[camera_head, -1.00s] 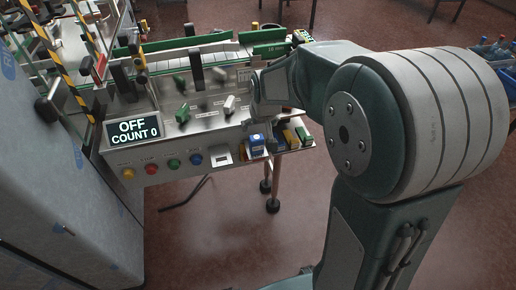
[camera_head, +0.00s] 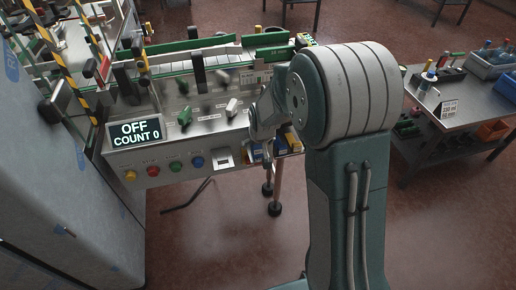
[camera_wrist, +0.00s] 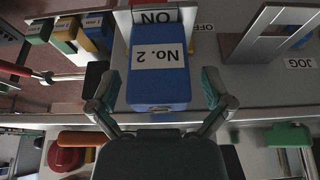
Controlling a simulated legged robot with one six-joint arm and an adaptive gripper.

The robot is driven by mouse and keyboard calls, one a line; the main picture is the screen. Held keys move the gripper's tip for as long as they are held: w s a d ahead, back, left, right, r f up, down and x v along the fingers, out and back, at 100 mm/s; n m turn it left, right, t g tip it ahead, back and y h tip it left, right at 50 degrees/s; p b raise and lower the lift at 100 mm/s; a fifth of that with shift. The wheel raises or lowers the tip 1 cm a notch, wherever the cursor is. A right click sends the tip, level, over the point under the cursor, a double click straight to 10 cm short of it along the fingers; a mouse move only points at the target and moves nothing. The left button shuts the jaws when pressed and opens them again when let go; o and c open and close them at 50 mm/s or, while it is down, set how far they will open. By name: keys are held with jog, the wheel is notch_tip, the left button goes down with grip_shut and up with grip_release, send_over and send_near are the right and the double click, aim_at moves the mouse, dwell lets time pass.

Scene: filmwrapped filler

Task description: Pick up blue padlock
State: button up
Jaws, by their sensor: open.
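The blue padlock (camera_wrist: 160,85), with a white "No. 2" label, shows in the middle of the wrist view, upside down. It stands by a plate marked "ON" on the machine's front edge. My gripper (camera_wrist: 160,92) is open, with one finger at each side of the padlock. A gap seems to show beside the body, but whether a finger touches it I cannot tell. In the head view my arm covers most of the padlock and my fingertips.
A JOG switch bracket (camera_wrist: 262,38) is close at the right. The machine's control panel (camera_head: 133,170) has several buttons. A side table (camera_head: 455,110) stands at the right.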

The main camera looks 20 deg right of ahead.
jog(key=c, duration=1.3)
